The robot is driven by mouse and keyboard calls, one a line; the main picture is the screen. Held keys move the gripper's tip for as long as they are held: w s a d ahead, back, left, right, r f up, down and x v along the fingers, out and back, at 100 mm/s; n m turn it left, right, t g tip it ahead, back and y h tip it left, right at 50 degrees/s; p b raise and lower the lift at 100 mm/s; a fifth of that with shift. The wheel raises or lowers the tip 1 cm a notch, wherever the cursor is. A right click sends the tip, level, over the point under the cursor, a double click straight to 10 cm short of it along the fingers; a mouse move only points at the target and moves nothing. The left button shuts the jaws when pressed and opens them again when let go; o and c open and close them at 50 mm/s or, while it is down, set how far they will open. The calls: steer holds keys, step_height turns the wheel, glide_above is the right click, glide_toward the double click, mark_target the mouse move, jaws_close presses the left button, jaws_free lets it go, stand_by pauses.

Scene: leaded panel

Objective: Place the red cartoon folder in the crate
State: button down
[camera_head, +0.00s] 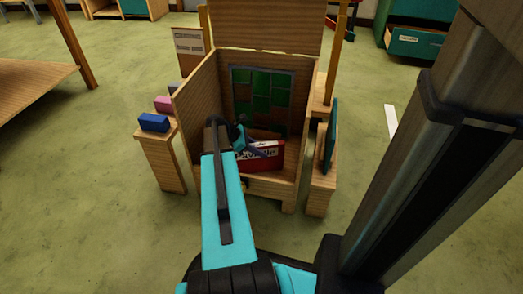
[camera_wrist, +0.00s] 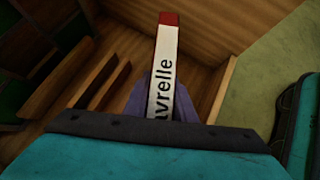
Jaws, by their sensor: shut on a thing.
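The red cartoon folder (camera_head: 266,157) shows a red face with white lettering in the head view. In the wrist view its pale spine (camera_wrist: 166,55) carries dark letters and a red end. My gripper (camera_head: 246,145) is shut on the folder, and my fingers lie on both sides of the spine in the wrist view. The folder is at the open front of a wooden box (camera_head: 197,95), which looks like the crate. My arm covers part of the box's inside and left front. I cannot tell whether the folder touches the floor of the box.
A leaded panel (camera_head: 262,95) with green and brown panes stands at the box's back. A blue block (camera_head: 153,122) and a pink block (camera_head: 163,103) sit on the left ledge. A teal panel (camera_head: 331,137) stands at the right. The floor around is mostly clear.

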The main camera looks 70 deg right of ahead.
steer(key=c, duration=1.5)
jaws_free()
steer(key=shift+f, duration=0.1)
steer(key=p+v, duration=0.5)
steer(key=v, duration=0.7)
steer(key=shift+s, duration=0.1)
